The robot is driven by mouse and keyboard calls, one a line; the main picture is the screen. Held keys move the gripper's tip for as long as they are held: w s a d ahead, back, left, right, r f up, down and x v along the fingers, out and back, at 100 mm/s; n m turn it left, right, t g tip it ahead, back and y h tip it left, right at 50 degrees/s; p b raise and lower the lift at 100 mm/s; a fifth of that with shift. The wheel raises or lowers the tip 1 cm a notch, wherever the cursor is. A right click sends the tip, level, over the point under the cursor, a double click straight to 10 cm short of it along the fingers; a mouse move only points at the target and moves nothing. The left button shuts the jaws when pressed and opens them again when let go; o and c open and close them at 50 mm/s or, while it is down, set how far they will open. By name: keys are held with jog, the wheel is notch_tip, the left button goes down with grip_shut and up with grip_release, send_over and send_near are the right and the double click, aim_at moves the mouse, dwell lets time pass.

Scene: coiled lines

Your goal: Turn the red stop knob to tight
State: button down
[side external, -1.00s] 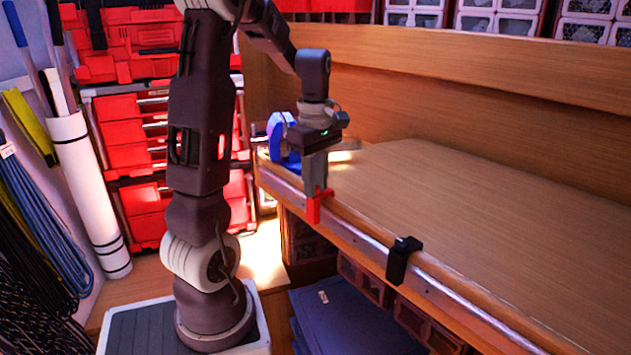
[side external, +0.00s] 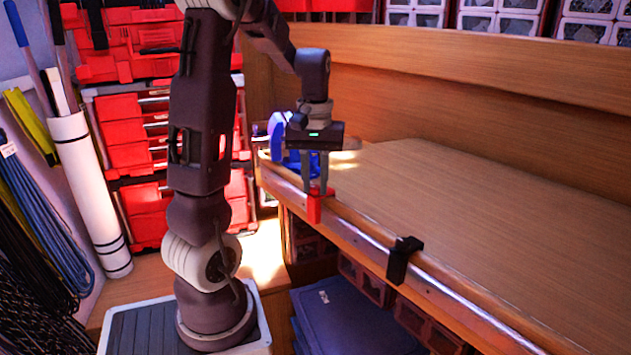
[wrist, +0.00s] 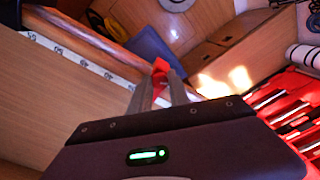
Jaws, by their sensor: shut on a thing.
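The red stop (side external: 315,208) sits on the metal rail at the front edge of the wooden bench, towards its left end. My gripper (side external: 318,186) points down over it, with its two fingers shut on the red knob at the top of the stop. In the wrist view the red knob (wrist: 160,69) shows between the fingertips. The fingers hide part of the knob, and I cannot read from the frames how tight it is.
A black clamp (side external: 402,260) sits further right along the rail (side external: 350,233). A blue object (side external: 287,150) stands behind my gripper at the bench's left end. The bench top (side external: 450,200) is clear. Red bins (side external: 125,160) stand at the left.

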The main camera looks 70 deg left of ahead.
aim_at(315, 188)
jog(key=m, duration=0.5)
jog(key=shift+m, duration=0.4)
dwell(0.4)
jog(key=c, duration=1.2)
grip_release()
jog(key=shift+c, duration=0.2)
notch_tip(315, 188, up, 7)
jog(key=shift+r, duration=0.1)
